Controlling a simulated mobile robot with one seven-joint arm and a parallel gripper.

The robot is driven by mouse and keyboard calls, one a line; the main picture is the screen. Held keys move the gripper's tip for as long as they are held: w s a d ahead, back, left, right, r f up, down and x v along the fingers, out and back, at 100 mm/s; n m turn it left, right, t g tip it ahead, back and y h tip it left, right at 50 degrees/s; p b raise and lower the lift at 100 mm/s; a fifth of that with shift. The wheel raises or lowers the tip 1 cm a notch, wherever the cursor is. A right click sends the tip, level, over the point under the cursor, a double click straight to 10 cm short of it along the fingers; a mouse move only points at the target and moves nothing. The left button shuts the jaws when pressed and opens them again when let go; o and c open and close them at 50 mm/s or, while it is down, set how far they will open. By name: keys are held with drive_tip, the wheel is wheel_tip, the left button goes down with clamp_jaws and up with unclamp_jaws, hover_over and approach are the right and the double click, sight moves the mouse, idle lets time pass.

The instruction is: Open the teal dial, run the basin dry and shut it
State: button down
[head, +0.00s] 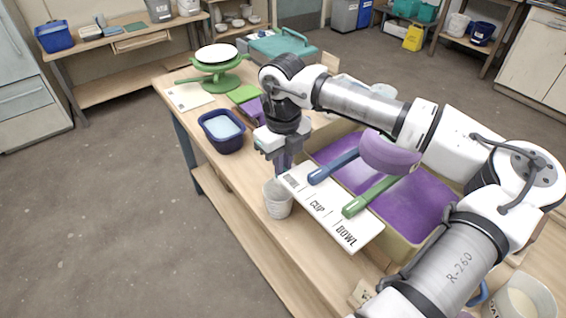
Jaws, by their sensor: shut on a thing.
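No teal dial can be made out in the head view; parts of the bench are hidden behind my arm. A tan-walled basin (408,252) on the bench holds purple glaze. My gripper (283,158) points down beside the basin's left side, above a pale cup (278,200). It is shut on a small purple-grey thing (284,164), mostly hidden, and I cannot tell what it is. A blue handle (333,167) and a green handle (368,196) lie over the basin's near edge. A purple bowl-shaped thing (390,156) shows above the glaze, partly behind my arm.
A white card (335,212) reading CUP and BOWL lies in front of the basin. A dark blue tub (222,146) of pale blue liquid stands left of my gripper. The floor at left is clear.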

drive_tip(key=n+b, duration=0.2)
drive_tip(key=b, duration=0.1)
drive_tip(key=shift+f+n, duration=0.2)
drive_tip(key=shift+n, duration=0.1)
drive_tip(key=n+b, duration=0.3)
drive_tip(key=n, duration=0.1)
drive_tip(key=shift+n, duration=0.3)
drive_tip(key=n+b, duration=0.1)
drive_tip(key=n, duration=0.2)
drive_tip(key=shift+r+n+b, duration=0.15)
drive_tip(key=shift+n+b, duration=0.15)
drive_tip(key=shift+b, duration=0.05)
drive_tip(key=shift+n+b, duration=0.55)
drive_tip(key=shift+n, duration=1.35)
drive_tip(key=shift+r, duration=0.1)
drive_tip(key=c, duration=1.5)
unclamp_jaws()
